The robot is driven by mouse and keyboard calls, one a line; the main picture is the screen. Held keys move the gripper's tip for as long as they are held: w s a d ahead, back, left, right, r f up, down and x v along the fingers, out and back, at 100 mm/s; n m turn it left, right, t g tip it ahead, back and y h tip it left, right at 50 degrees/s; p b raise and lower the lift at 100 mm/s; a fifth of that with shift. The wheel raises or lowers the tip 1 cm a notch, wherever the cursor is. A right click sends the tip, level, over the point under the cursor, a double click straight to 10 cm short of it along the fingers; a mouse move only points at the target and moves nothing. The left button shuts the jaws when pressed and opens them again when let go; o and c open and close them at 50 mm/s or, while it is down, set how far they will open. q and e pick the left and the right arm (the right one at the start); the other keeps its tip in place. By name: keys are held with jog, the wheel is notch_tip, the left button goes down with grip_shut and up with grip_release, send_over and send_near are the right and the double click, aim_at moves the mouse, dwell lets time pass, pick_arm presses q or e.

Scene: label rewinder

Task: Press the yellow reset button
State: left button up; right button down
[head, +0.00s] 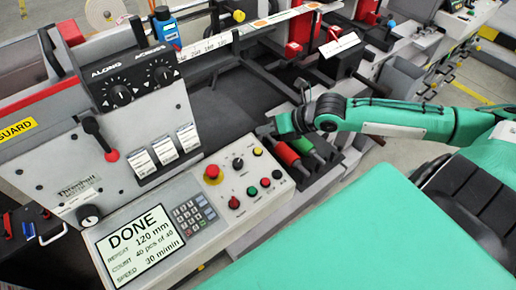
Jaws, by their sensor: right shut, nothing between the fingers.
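The yellow button (257,151) is a small round cap at the upper right of the machine's sloped control panel (225,218). My right gripper (263,131) is shut and empty, just beyond and slightly right of the yellow button in the head view. A gap shows between them in the picture; the exact height above the panel is hard to tell. My right arm comes in from the right. My left gripper is not in view.
Beside the button are a black knob (237,162), a red mushroom button (212,173) on a yellow base, and small red, green and black buttons. The display (139,240) reads DONE.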

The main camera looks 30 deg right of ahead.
aim_at(258, 151)
jog(key=shift+d+r, duration=0.15)
jog(key=shift+w, duration=0.1)
jog(key=f+b, duration=0.2)
jog(key=f, duration=0.1)
jog(key=w+f+b, duration=0.1)
jog(key=f+b, duration=0.1)
jog(key=f, duration=0.1)
jog(key=f+b, duration=0.2)
jog(key=b, duration=0.1)
jog(key=shift+w+f, duration=0.15)
jog(key=shift+f, duration=0.25)
jog(key=shift+f, duration=0.1)
dwell(1.8)
jog(key=shift+f+b, duration=0.3)
jog(key=shift+b, duration=0.05)
jog(key=shift+w+f+b, duration=0.1)
jog(key=shift+f+b, duration=0.25)
jog(key=shift+f, duration=0.1)
dwell(0.5)
dwell(0.3)
jog(key=shift+r+p, duration=0.75)
jog(key=shift+r, duration=0.15)
